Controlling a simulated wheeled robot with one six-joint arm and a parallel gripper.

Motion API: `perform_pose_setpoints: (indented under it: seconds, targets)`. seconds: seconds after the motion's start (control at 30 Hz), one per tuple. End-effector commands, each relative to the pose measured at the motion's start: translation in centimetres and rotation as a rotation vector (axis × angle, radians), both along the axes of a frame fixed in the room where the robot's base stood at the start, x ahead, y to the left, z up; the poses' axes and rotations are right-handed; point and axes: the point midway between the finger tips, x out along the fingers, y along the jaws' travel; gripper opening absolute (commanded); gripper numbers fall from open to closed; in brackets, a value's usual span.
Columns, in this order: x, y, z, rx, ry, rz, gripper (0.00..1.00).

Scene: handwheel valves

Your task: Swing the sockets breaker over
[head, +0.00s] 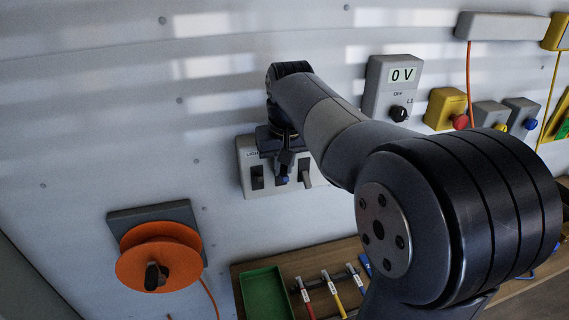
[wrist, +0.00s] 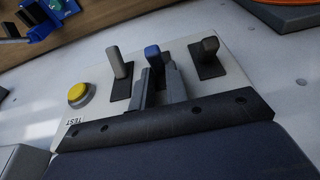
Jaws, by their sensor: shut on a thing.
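The breaker panel (head: 247,187) is a pale grey box on the wall, with a row of levers. My gripper (head: 284,175) is at its middle lever. In the wrist view my gripper (wrist: 160,74) is shut on the blue-tipped lever (wrist: 152,52), with a finger on either side. A grey lever (wrist: 119,64) stands to its left and a dark grey lever (wrist: 208,50) to its right; both are clear of the fingers. In the head view the label above the left lever (head: 257,178) begins "LIGH"; the middle lever's label is hidden by my gripper.
A yellow TEST button (wrist: 78,94) sits beside the levers. An orange reel (head: 150,262) is on the wall at lower left. A 0 V meter box (head: 375,92) is at upper right. A green tray (head: 265,295) and several coloured-handled tools lie on the bench below.

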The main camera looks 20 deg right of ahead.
Motion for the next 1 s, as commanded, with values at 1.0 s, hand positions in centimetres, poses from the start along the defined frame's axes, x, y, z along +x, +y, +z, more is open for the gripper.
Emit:
perform_pose_setpoints:
  seconds: [1.0]
  targets:
    - [0.4, 0.0, 5.8, 0.0, -0.023, 0.0, 0.36]
